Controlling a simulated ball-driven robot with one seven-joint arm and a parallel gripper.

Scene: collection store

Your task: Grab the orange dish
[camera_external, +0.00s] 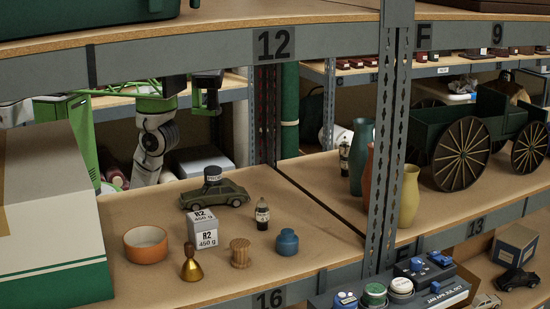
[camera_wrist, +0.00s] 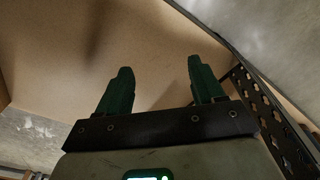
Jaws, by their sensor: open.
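The orange dish (camera_external: 146,246) is a round, shallow bowl standing upright on the shelf at the left front, in the external view. It appears empty. My gripper (camera_external: 205,108) is well behind and above it, at the back of the shelf under the upper board. In the wrist view the two green fingers of my gripper (camera_wrist: 159,64) are apart with nothing between them. The dish does not show in the wrist view.
A white box (camera_external: 204,228), brass bell (camera_external: 191,265), wooden spool (camera_external: 240,253) and blue pot (camera_external: 287,242) stand right of the dish. A green toy car (camera_external: 214,194) is behind, a large white-green box (camera_external: 50,220) left. The upper shelf beam (camera_external: 190,50) hangs overhead.

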